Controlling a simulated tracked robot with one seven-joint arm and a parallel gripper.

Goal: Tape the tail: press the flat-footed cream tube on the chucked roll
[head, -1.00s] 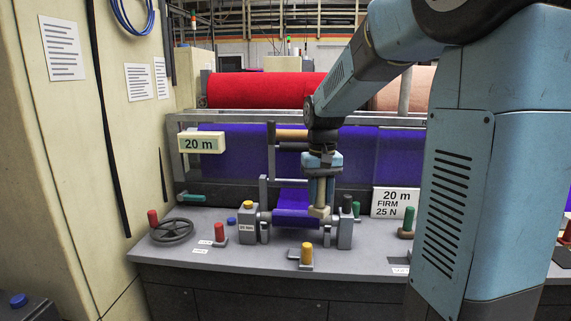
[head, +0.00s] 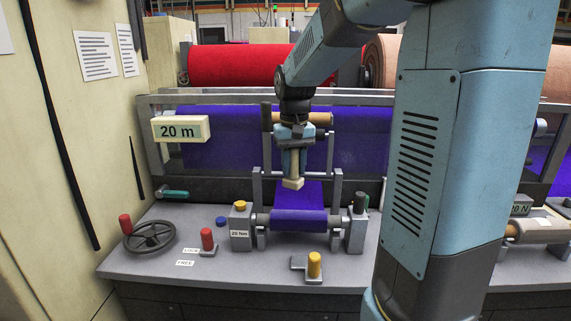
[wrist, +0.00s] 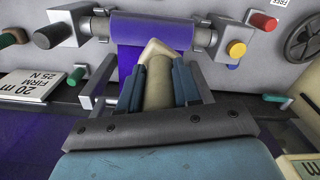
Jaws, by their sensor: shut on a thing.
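The chucked roll (head: 298,221) is a short purple-blue felt roll held level between two grey end blocks on the bench. Its web runs up behind it. It also shows at the top of the wrist view (wrist: 150,32). My gripper (head: 294,162) is shut on the cream tube (head: 292,184), which points down with its wider flat foot lowest. In the head view the foot appears above and behind the roll, apart from it. In the wrist view the tube (wrist: 158,86) sits between both fingers, its foot overlapping the purple web; contact there cannot be told.
Grey posts (head: 335,190) flank the web close to my gripper. A yellow-topped lever (head: 314,265), a red-topped lever (head: 207,240) and a handwheel (head: 150,237) stand on the bench. A 20 m sign (head: 181,129) hangs at left. The bench front is mostly clear.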

